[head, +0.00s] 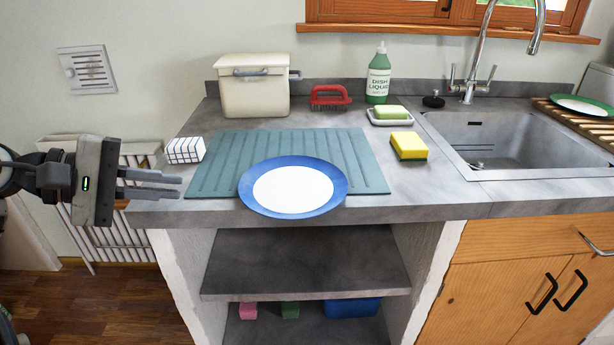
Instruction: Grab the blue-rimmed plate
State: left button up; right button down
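The blue-rimmed plate (293,188) has a white middle and lies on the front part of the teal ribbed mat (217,170), with its near edge reaching the counter's front edge. My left gripper (180,186) comes in from the left, pointing right, at the counter's left front corner. It is apart from the plate, to its left, and holds nothing that I can see. Its fingers show nearly side-on with a narrow gap between them. My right gripper does not show.
A white checked block (185,150) stands beside the mat, near my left gripper. Behind are a cream bin (254,90), a red brush (329,97) and a green soap bottle (378,78).

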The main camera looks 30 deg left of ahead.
pick_arm(q)
jog(key=a+m+y, duration=0.2)
jog(key=a, duration=0.1)
jog(key=p, duration=0.1)
send_near(245, 199)
jog(key=w+d, duration=0.1)
jog(key=w, duration=0.2)
jog(key=shift+g+y, duration=0.3)
jog(key=shift+g, duration=0.1)
jog(key=shift+s+f+p+x, duration=0.15)
jog(key=shift+p+x, duration=0.1)
jog(key=shift+x, duration=0.7)
jog(key=shift+s+f+p+x, duration=0.1)
jog(key=shift+p+x, duration=0.1)
jog(key=shift+x, duration=0.8)
jog(key=shift+s+f+p+x, duration=0.15)
jog(key=shift+p+x, duration=0.1)
jog(key=shift+x, duration=0.7)
jog(key=shift+d, duration=0.15)
grip_shut()
jog(key=shift+r, duration=0.1)
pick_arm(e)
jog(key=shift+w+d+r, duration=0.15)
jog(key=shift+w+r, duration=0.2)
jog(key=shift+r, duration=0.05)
